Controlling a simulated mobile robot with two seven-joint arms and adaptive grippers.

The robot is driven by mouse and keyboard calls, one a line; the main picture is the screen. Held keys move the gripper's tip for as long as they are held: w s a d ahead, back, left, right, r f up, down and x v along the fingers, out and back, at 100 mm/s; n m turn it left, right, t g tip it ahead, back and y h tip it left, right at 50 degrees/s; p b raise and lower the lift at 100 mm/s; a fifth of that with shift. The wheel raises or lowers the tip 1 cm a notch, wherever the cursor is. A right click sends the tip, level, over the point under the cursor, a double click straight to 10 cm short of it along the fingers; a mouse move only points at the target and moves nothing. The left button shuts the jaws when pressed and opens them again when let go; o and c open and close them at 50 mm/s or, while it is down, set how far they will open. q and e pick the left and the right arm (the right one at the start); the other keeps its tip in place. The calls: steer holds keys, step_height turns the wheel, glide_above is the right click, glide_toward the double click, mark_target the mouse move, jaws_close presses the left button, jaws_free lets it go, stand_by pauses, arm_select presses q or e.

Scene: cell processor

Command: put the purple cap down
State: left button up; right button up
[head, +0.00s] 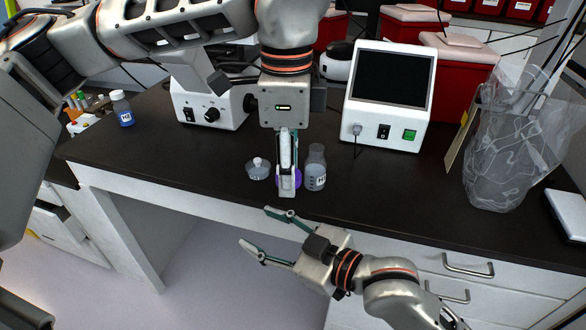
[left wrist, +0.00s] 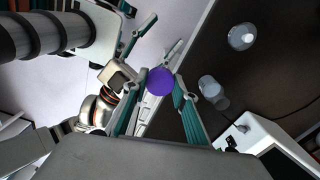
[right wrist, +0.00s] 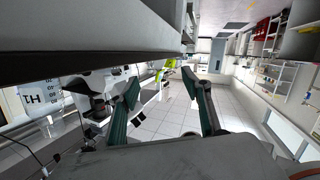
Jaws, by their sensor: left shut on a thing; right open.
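My left gripper (head: 287,192) points down near the counter's front edge, shut on the purple cap (left wrist: 160,82). In the head view the fingers hide most of the cap; I cannot tell whether it touches the counter. A clear bottle (head: 316,170) with a label and open-looking neck stands upright just right of it; it also shows in the left wrist view (left wrist: 211,90). My right gripper (head: 262,230) is open and empty, in front of and below the counter edge.
A small round dish (head: 258,172) with a white knob sits left of the left gripper. White devices (head: 389,92) stand behind, a crumpled clear bag (head: 510,140) at right, a blue-liquid bottle (head: 123,110) at left. The dark counter (head: 390,185) right of the bottle is clear.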

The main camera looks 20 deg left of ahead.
steer(key=s+a+r+n+g+h, duration=0.25)
steer(key=s+r+n, duration=0.25)
steer(key=r+n, duration=0.25)
steer(key=s+a+r+n+g+h, duration=0.1)
steer(key=s+a+r+n, duration=0.25)
steer(key=r+n, duration=0.4)
steer(key=d+r+n+t+h, duration=0.3)
steer(key=d+r+n+h, duration=0.1)
steer(key=d, duration=0.3)
steer(key=d+r+n+t+h, duration=0.4)
steer(key=d+h, duration=0.1)
steer(key=d, duration=0.2)
steer(key=shift+y, duration=0.25)
steer(key=x, duration=1.2)
steer(key=shift+w+r, duration=0.15)
steer(key=shift+w, duration=0.05)
steer(key=c, duration=1.1)
arm_select(q)
steer(key=o, duration=1.3)
arm_select(e)
steer(key=shift+w, duration=0.1)
steer(key=shift+c, duration=0.2)
